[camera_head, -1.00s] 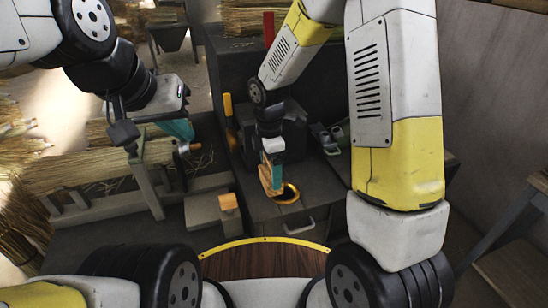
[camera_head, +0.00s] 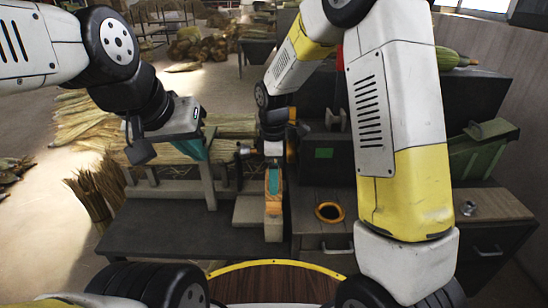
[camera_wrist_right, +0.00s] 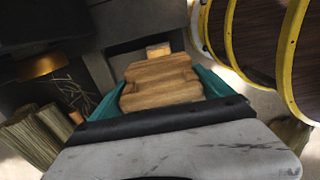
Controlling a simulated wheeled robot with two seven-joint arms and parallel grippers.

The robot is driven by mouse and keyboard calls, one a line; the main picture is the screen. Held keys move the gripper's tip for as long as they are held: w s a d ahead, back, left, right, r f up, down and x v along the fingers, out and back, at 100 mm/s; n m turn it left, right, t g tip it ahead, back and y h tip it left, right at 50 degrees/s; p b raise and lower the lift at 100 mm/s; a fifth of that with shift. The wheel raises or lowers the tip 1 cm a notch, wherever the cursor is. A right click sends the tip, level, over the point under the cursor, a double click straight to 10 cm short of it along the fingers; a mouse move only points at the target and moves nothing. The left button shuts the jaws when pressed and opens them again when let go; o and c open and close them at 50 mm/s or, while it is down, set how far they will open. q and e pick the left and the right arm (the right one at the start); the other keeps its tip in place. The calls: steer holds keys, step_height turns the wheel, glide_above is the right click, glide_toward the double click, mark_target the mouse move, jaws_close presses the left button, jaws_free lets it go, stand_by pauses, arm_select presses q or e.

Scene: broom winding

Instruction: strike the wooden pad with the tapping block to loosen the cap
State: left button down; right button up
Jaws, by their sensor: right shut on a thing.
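My right gripper (camera_head: 273,182) is shut on the wooden tapping block (camera_wrist_right: 160,82), which sits between the teal fingers in the right wrist view. The wooden pad (camera_wrist_right: 158,50) shows as a small light piece just past the block's far end. In the head view the pad's grey post (camera_head: 273,230) stands directly below the gripper; block and pad overlap there, so I cannot tell whether they touch. My left gripper (camera_head: 198,148) is at the straw bundle on the left; its fingertips are mostly hidden. I cannot make out which part is the cap.
A brass ring (camera_head: 330,212) lies on the drawer cabinet right of the pad. A straw bundle (camera_head: 232,126) lies in a grey rack behind. A green container (camera_head: 480,150) stands at the far right. The dark bench top (camera_head: 150,232) at left front is clear.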

steer(key=shift+f, duration=0.45)
stand_by(0.4)
step_height(320, 180, down, 6)
steer(key=shift+f, duration=0.15)
steer(key=shift+c, duration=1.4)
steer(key=shift+r, duration=2.6)
steer(key=shift+r, duration=0.1)
